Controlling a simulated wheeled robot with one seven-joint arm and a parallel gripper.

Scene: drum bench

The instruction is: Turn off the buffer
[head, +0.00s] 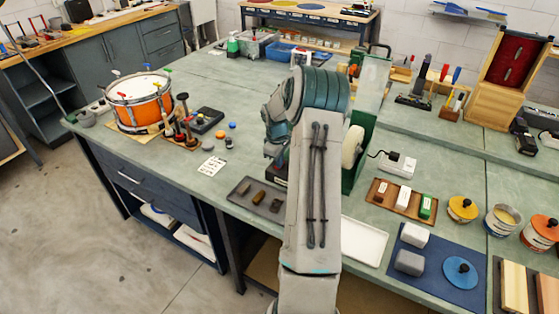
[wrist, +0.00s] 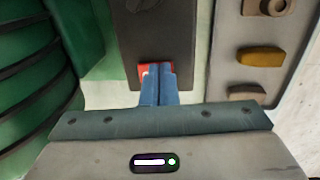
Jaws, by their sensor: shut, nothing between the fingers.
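The buffer (head: 358,166) is a green machine with a white wheel (head: 352,147), on the bench behind my arm in the head view. Its green ribbed body (wrist: 35,90) fills the left of the wrist view. A dark box (wrist: 160,30) beside it carries a small red part (wrist: 144,70), which looks like a switch. My gripper (wrist: 158,68) is shut and empty. Its blue fingertips are at the red part and cover some of it; I cannot tell whether they touch it.
A grey tray (head: 238,188) with small bars lies left of my arm; it shows at the right in the wrist view (wrist: 228,80). A white tray (head: 372,232), a wooden tray with blocks (head: 380,198) and a power strip (head: 402,162) lie to the right. An orange drum (head: 140,112) stands far left.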

